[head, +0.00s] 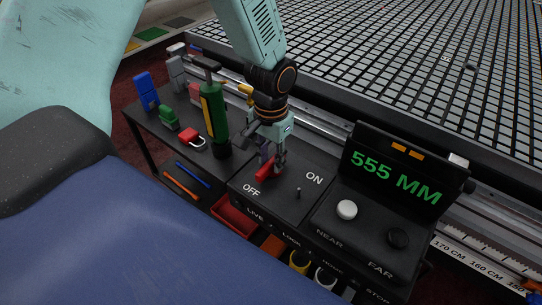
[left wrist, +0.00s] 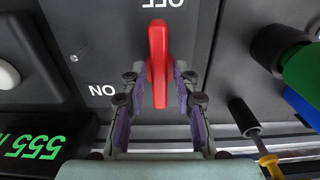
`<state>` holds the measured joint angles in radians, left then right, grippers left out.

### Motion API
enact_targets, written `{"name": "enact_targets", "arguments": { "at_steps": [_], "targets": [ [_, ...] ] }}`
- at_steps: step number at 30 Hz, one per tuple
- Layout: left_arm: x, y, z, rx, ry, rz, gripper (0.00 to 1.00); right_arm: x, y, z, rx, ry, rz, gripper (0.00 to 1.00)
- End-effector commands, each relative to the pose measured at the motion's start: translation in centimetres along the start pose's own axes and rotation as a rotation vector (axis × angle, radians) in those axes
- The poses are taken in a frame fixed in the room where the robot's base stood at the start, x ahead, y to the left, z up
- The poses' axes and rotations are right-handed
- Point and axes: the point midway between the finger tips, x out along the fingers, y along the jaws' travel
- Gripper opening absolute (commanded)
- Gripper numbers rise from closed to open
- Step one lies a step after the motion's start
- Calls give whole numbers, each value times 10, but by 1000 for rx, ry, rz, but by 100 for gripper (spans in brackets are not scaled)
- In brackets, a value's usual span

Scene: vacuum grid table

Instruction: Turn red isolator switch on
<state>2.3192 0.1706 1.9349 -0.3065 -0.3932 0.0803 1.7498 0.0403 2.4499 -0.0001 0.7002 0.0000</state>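The red isolator switch handle (head: 265,173) sits on a black panel, between the OFF label (head: 251,190) and my gripper. In the left wrist view the red handle (left wrist: 158,50) stands in line with OFF (left wrist: 163,3), while the ON label (left wrist: 102,90) is off to the left. My left gripper (head: 272,158) is down at the panel with one finger on each side of the handle. In the left wrist view the fingers (left wrist: 159,82) appear slightly apart from the handle, with narrow gaps. My right gripper is not in view.
Right of the switch are a small toggle (head: 298,193), a white button (head: 347,210), a black button (head: 398,238) and a 555 MM display (head: 396,176). Left are a green-and-black tool (head: 214,118) and a red padlock (head: 191,136). The grid table (head: 420,60) lies behind.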

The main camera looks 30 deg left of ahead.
Motion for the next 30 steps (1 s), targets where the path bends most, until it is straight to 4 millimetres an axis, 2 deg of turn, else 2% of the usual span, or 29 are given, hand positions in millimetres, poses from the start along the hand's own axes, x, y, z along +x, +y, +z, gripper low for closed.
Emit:
{"name": "enact_targets", "arguments": {
  "at_steps": [1,9,20,30],
  "targets": [
    [0,0,0,0,-1,0,23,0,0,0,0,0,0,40],
    [0,0,0,0,0,0,0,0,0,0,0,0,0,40],
    [-1,0,0,-12,1,0,0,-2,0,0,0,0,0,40],
    [-4,2,-1,-184,1,0,0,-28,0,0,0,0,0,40]
  ]
}}
